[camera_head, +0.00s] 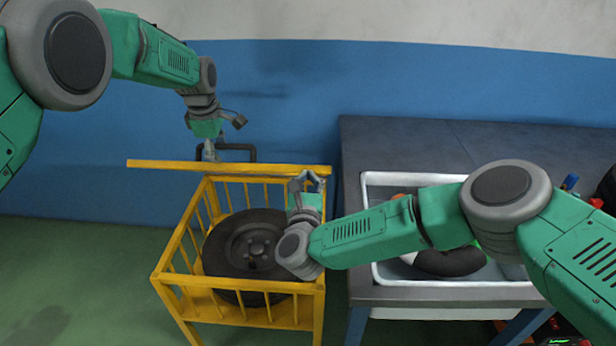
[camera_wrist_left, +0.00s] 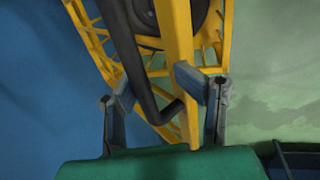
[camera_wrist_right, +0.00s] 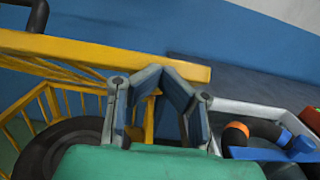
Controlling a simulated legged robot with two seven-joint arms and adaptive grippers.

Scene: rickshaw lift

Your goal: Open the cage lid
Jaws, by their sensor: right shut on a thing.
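The yellow cage (camera_head: 165,272) stands on the floor at centre-left, with a dark wheel (camera_head: 245,240) inside. The cage lid (camera_head: 160,164) shows as a long yellow bar across the cage's far top, its left end beyond the cage; its tilt I cannot tell. A dark bent handle (camera_head: 240,150) is beside it. My left gripper (camera_head: 209,152) is above the bar; in the left wrist view its fingers (camera_wrist_left: 160,90) are apart, with a yellow beam (camera_wrist_left: 178,60) and the handle between them. My right gripper (camera_head: 308,178) is shut on the lid's right end; the fingertips (camera_wrist_right: 160,73) meet over the bar.
A dark grey table (camera_head: 400,145) with a white tray (camera_head: 380,182) stands right of the cage; the tray holds a dark rounded thing (camera_head: 450,263), partly hidden by my right arm. A blue wall (camera_head: 290,90) is behind. Green floor (camera_head: 80,270) at left is free.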

